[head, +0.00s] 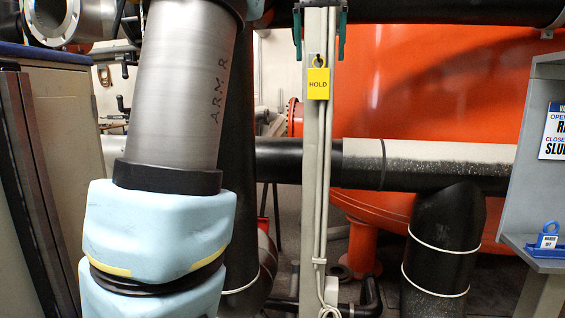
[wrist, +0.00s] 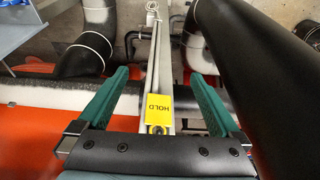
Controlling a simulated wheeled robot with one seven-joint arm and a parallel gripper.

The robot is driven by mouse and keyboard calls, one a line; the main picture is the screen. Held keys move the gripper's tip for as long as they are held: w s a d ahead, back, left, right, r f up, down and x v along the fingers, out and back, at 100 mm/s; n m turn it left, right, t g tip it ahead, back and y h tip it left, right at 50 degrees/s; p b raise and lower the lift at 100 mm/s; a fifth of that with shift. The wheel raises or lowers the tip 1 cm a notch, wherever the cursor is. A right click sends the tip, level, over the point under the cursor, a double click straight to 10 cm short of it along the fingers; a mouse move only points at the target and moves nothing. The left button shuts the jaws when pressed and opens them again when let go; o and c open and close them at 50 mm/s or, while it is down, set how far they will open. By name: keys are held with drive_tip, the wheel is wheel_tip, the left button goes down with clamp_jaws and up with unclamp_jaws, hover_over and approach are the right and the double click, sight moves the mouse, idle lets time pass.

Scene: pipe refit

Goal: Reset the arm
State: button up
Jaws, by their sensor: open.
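My gripper (head: 320,57) is at the top of the head view, with its green fingers on either side of a pale upright post (head: 312,150). It is open. A yellow tag (head: 318,84) marked HOLD hangs by its ring on the front of the post. In the wrist view, my gripper (wrist: 160,75) has its fingers spread wide, with the yellow tag (wrist: 158,107) between them in the picture. Clear gaps show between the tag and both fingers. My arm fills the left of the head view and partly hides what is behind it.
A black pipe (head: 300,160) with a bare pale section crosses behind the post, before a large orange tank (head: 430,90). A beige cabinet (head: 62,150) stands at the left.

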drive_tip(key=a+f+g, duration=0.1)
drive_tip(key=a+f, duration=0.3)
drive_tip(key=f, duration=0.9)
drive_tip(key=a+f, duration=0.4)
drive_tip(key=f, duration=1)
drive_tip(key=s+a+f, duration=0.3)
drive_tip(key=s+f, duration=0.4)
drive_tip(key=f, duration=0.2)
drive_tip(key=s+a+f, duration=0.4)
drive_tip(key=s+f, duration=0.4)
drive_tip(key=shift+f+n+g+b, duration=0.3)
drive_tip(key=shift+f+n+b, duration=0.05)
drive_tip(key=shift+n+b, duration=0.1)
drive_tip(key=shift+c, duration=0.2)
